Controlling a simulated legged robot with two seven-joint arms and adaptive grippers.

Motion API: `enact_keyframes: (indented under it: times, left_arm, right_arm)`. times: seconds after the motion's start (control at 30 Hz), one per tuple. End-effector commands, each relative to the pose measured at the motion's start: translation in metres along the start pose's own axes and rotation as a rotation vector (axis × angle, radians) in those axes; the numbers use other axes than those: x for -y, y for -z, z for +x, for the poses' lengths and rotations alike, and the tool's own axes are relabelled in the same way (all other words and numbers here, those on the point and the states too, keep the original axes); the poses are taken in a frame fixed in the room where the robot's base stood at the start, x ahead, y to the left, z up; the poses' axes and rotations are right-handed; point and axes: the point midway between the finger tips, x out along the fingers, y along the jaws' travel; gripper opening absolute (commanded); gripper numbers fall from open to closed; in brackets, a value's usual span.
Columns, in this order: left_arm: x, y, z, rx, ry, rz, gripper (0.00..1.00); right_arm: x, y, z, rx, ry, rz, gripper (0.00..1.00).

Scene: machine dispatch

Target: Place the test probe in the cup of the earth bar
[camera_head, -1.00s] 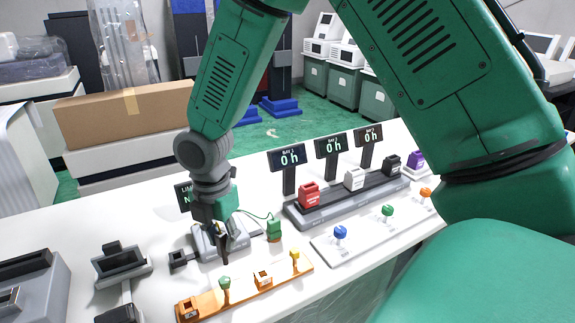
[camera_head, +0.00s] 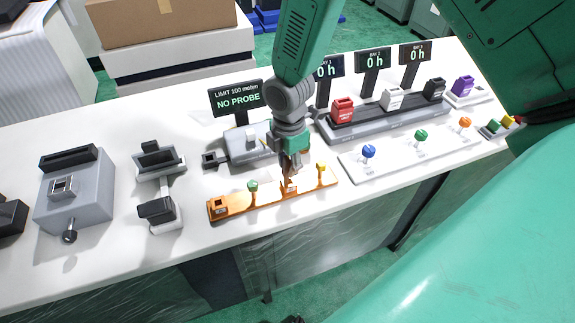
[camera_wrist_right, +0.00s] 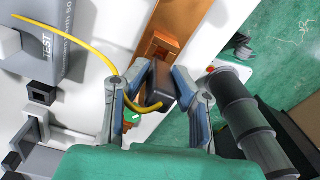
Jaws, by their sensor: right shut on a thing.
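The orange earth bar (camera_head: 235,203) lies along the front of the white table, with a square cup (camera_head: 219,207) at its left end, a green knob (camera_head: 253,187) and a yellow knob (camera_head: 321,168). My right gripper (camera_head: 290,177) points down over the bar's middle, partly hiding the middle cup (camera_head: 289,188). In the wrist view the right gripper (camera_wrist_right: 161,82) is shut on the dark test probe (camera_wrist_right: 160,90). The probe is close to the orange cup (camera_wrist_right: 158,47); whether its tip is inside is hidden. My left gripper is not in view.
The grey tester (camera_head: 240,145) behind the bar has a display (camera_head: 238,101) reading "NO PROBE". A yellow cable (camera_wrist_right: 88,46) runs toward the probe. A white strip (camera_head: 395,160) with coloured knobs lies to the right. A grey unit (camera_head: 75,195) stands at the left.

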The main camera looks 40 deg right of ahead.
Motion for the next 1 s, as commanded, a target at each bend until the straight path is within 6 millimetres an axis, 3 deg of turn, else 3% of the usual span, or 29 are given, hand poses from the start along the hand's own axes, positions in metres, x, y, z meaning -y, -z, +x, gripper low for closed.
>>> enact_keyframes:
  times: [0.03,0.33,0.37,0.4,0.77,0.87,1.0]
  left_arm:
    - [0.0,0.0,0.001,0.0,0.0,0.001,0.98]
    - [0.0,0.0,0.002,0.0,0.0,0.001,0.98]
    - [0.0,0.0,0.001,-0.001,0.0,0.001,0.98]
    - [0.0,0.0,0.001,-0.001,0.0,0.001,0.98]
    - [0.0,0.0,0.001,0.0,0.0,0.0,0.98]
    - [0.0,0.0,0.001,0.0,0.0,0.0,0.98]
    - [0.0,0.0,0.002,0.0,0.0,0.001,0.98]
  right_arm:
    - [0.005,-0.002,0.009,0.003,0.014,0.001,0.0]
    - [0.004,0.005,0.009,0.01,0.015,0.0,0.0]
    - [0.004,0.006,0.008,0.011,0.014,0.0,0.3]
    - [0.004,0.007,0.007,0.012,0.013,0.0,0.41]
    - [0.003,0.004,0.004,0.007,0.009,0.001,0.41]
    - [0.002,0.002,-0.006,0.005,0.006,0.001,0.41]
    - [0.002,0.004,-0.034,0.004,0.004,0.001,0.41]
